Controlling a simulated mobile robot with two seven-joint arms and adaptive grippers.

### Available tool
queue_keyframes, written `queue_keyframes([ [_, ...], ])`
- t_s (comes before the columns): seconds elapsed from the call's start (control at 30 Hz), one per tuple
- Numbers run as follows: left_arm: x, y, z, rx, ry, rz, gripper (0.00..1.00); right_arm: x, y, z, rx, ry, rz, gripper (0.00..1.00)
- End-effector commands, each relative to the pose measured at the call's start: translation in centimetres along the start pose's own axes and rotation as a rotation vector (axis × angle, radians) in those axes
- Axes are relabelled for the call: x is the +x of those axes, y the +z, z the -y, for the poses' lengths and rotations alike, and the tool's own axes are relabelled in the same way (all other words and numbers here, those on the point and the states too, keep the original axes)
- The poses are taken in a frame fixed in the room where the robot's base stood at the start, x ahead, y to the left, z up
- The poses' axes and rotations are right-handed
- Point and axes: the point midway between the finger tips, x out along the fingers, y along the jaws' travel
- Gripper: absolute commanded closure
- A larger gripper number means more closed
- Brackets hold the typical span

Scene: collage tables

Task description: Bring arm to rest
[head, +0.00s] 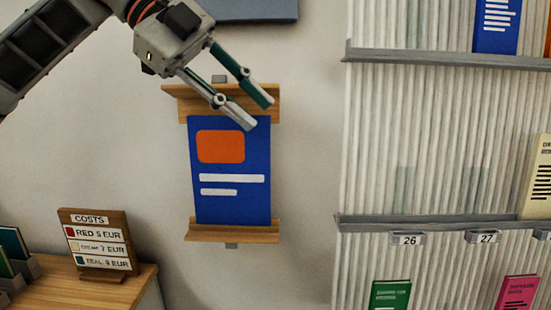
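My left gripper (262,114) reaches in from the upper left of the head view. Its two fingers are apart, with nothing seen between them. The fingertips are in front of the top of a blue poster or booklet (232,207) with an orange block and white bars. That blue item stands upright in a wooden wall holder (262,238). I cannot tell whether the fingers touch it. My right gripper is not in view.
A ribbed rack (440,150) with grey ledges and numbered tags stands at the right, holding several booklets. A wooden price sign (98,244) stands on a wooden counter (75,293) at lower left. Bare wall lies between holder and rack.

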Motion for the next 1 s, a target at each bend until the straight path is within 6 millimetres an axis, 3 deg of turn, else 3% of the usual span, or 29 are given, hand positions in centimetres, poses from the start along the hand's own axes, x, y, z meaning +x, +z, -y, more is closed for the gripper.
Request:
queue_keyframes([
  [0.03,2.4,0.4,-0.4,0.029,0.000,-0.078,0.75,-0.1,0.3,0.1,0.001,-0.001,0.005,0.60],
  [0.2,8.2,0.2,-0.9,0.127,-0.079,-0.326,0.75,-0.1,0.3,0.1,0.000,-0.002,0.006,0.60],
  [0.4,12.7,0.1,-1.4,0.163,-0.260,-0.585,0.75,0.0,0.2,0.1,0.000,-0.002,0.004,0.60],
  [0.57,14.9,1.2,-1.7,0.127,-0.461,-0.737,0.75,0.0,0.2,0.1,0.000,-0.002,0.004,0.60],
  [0.77,16.7,4.6,-2.5,0.003,-0.744,-0.837,0.75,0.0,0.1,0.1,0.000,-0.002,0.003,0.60],
  [1.0,19.0,12.1,-5.4,-0.247,-1.074,-0.798,0.75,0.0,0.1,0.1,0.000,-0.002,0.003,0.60],
])
